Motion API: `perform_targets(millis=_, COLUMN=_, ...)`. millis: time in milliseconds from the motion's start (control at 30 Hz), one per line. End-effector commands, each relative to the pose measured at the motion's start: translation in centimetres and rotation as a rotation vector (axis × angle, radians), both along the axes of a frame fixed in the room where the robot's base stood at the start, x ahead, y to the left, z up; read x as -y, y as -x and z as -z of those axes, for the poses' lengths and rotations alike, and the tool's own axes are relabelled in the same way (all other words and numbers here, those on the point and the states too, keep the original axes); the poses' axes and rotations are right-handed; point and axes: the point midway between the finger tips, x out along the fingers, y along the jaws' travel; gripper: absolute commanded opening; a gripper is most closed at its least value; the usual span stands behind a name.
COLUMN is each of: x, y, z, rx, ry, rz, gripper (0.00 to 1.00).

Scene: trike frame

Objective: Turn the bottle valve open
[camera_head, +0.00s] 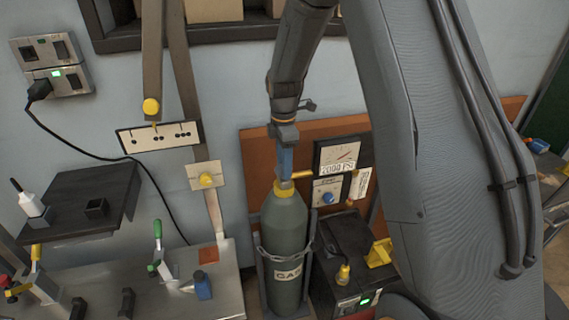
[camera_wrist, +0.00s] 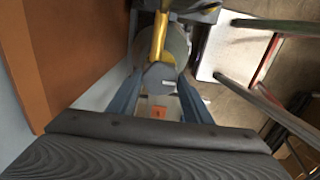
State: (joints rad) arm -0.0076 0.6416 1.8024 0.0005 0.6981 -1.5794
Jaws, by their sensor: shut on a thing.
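The gas bottle (camera_head: 285,235) is a tall grey-green cylinder marked "GAS", standing upright. Its yellow neck (camera_head: 284,188) shows just below my gripper (camera_head: 285,176), which reaches down from above with blue fingers. In the wrist view, my gripper (camera_wrist: 160,82) has one blue finger on each side of the grey bottle valve (camera_wrist: 158,76) and is shut on it. A yellow pipe (camera_wrist: 160,38) leads away from the valve there. The fingers hide most of the valve in the head view, and I cannot tell how far it is turned.
A pressure gauge (camera_head: 338,156) reading "2000 PSI" and a panel with a blue knob (camera_head: 328,197) are right of the valve. An orange board (camera_head: 255,155) stands behind. A chain (camera_head: 272,256) crosses the bottle. A black box (camera_head: 345,245) sits right; a workbench (camera_head: 225,275) is left.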

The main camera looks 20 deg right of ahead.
Motion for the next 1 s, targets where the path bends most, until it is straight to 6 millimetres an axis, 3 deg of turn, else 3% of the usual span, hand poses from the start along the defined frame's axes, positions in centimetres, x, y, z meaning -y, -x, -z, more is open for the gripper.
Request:
perform_targets(millis=200, x=0.0, y=-0.2, z=-0.2, rx=0.004, ry=0.001, rz=-0.001, gripper=0.23)
perform_targets(millis=233, x=0.0, y=-0.2, z=-0.2, rx=0.004, ry=0.001, rz=-0.001, gripper=0.50)
perform_targets(millis=333, x=0.0, y=-0.1, z=-0.1, rx=0.004, ry=0.001, rz=-0.001, gripper=0.63)
perform_targets(millis=667, x=0.0, y=-0.1, z=-0.4, rx=0.002, ry=0.000, rz=0.000, gripper=0.63)
perform_targets(millis=1000, x=0.0, y=-0.2, z=-5.2, rx=0.006, ry=0.000, rz=0.000, gripper=0.63)
